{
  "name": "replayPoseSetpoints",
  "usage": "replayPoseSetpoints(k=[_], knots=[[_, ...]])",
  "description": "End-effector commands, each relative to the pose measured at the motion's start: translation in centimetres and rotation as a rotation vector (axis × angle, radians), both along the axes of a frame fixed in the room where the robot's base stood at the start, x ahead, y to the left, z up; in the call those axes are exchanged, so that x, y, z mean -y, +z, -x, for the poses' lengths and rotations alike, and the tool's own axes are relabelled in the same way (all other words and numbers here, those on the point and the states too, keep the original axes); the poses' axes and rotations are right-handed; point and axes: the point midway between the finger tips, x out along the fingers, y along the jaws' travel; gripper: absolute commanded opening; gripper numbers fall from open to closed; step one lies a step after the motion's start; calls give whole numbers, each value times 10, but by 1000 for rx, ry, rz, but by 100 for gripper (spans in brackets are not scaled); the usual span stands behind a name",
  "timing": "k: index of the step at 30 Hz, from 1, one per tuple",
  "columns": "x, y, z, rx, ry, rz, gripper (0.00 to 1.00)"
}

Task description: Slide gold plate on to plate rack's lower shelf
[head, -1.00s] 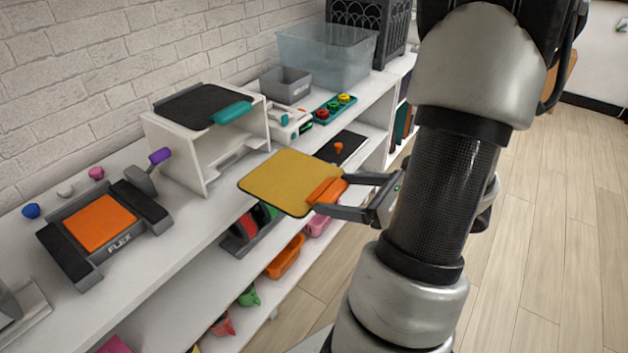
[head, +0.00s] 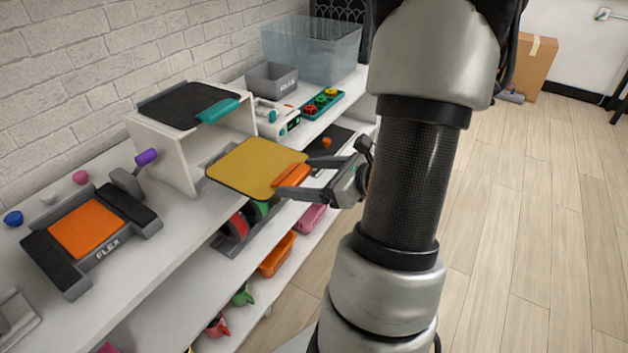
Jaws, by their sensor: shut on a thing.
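The gold plate (head: 254,165) is a flat, dark-edged square with an orange tab (head: 293,175). My gripper (head: 305,180) is shut on the plate at its orange tab. The plate is held roughly level, just in front of the white plate rack (head: 172,160). Its left corner is near the rack's open front, and whether it is inside the opening I cannot tell. A dark plate with a teal tab (head: 188,105) lies on the rack's top. The plate hides part of the lower shelf.
A grey stand with an orange plate, marked FLEX (head: 88,228), stands left of the rack. A white device (head: 275,118), a teal button tray (head: 318,103), a grey bin (head: 272,79) and a clear tub (head: 312,50) stand right and behind. Spools and bins fill the shelf below.

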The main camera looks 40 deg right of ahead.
Motion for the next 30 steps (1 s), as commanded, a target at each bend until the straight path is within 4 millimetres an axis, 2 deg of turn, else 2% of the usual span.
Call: replayPoseSetpoints(k=[30], knots=[[-31, 0, -76, 1, 2, 1, 53]])
